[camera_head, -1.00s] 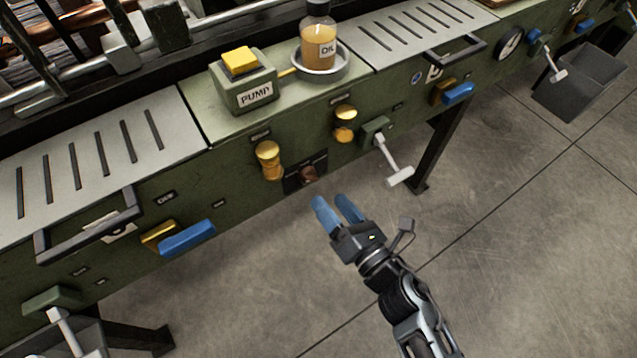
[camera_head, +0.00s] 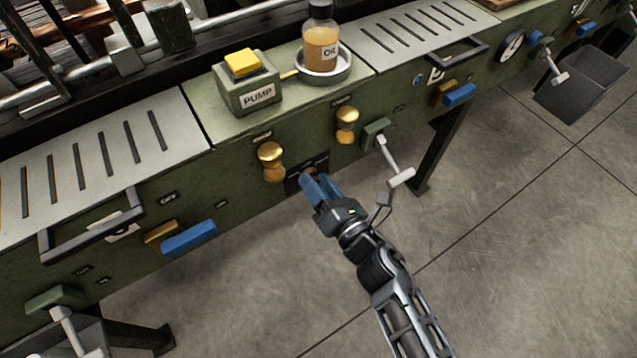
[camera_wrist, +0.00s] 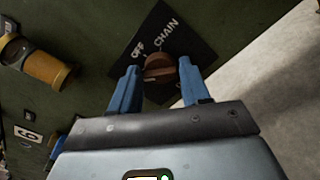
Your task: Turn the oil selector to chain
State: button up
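The oil selector is a brown knob (camera_wrist: 159,68) on a dark plate (camera_wrist: 184,38) in the wrist view. The words OFF and CHAIN show on the plate, OFF at the knob's upper left and CHAIN at its upper right. The lower part of the plate is largely hidden by my gripper. My gripper (camera_wrist: 157,76) is open, with one blue finger on each side of the knob and a small gap visible to each. I cannot tell which label the knob points to. In the head view my gripper (camera_head: 316,181) covers most of the knob.
Two brass knobs (camera_head: 271,161) (camera_head: 347,124) sit left and right above the selector. A white-handled lever (camera_head: 398,170) juts out at the right, close to my wrist. Above are the yellow-buttoned PUMP box (camera_head: 250,88) and an oil bottle (camera_head: 321,48). The floor in front is clear.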

jog(key=c, duration=0.6)
jog(key=shift+c, duration=0.2)
jog(key=m+p, duration=0.1)
jog(key=m, duration=0.5)
jog(key=m+p, duration=0.2)
jog(key=m, duration=0.5)
jog(key=m+p, duration=0.2)
jog(key=m, duration=0.4)
jog(key=shift+f+m, duration=0.35)
jog(key=shift+m, duration=0.05)
jog(key=shift+p, duration=0.3)
jog(key=o, duration=1.1)
jog(key=shift+c, duration=0.2)
